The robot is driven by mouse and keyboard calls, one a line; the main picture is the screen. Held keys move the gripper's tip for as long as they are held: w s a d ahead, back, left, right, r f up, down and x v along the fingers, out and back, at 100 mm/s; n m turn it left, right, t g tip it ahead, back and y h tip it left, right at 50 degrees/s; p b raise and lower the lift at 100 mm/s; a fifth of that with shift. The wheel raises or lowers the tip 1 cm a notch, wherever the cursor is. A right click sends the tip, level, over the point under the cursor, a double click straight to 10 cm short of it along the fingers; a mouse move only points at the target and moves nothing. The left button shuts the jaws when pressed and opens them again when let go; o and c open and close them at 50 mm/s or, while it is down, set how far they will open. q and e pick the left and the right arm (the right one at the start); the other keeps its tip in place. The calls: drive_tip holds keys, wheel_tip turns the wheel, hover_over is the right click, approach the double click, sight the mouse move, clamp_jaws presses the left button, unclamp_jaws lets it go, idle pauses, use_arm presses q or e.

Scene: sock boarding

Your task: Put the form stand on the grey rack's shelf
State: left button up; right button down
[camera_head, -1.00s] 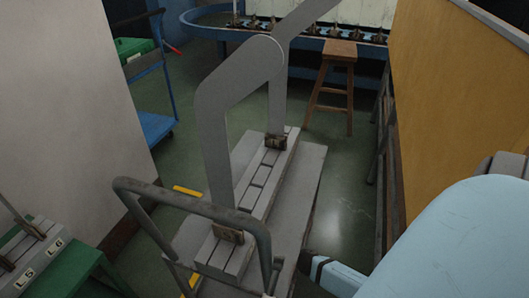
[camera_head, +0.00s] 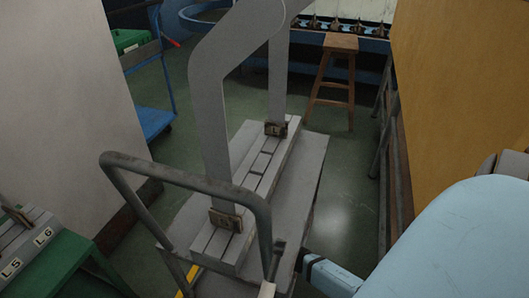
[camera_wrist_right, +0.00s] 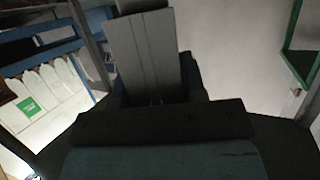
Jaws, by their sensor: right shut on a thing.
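The form stand (camera_head: 229,245) has a grey grooved base with two tall, bent grey forms (camera_head: 212,110) rising from brown brackets. It stands upright on the grey trolley (camera_head: 304,165), behind the tubular trolley handle (camera_head: 180,178). My left gripper is not in view. I cannot make out the grey rack.
A green table (camera_head: 58,268) with a stand labelled L5 and L6 is at the lower left. A pale wall block (camera_head: 75,90) stands on the left, a yellow-brown panel (camera_head: 460,80) on the right. A wooden stool (camera_head: 340,45) stands behind. Green floor (camera_head: 345,190) is clear right of the trolley.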

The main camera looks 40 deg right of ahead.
drive_tip(key=c, duration=0.7)
unclamp_jaws()
drive_tip(key=shift+f, duration=0.1)
drive_tip(key=shift+r, duration=0.25)
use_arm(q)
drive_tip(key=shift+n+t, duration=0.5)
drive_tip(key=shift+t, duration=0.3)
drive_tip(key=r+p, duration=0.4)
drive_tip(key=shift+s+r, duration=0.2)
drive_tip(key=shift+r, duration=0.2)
use_arm(e)
drive_tip(key=v, duration=1.2)
drive_tip(key=shift+f, duration=0.1)
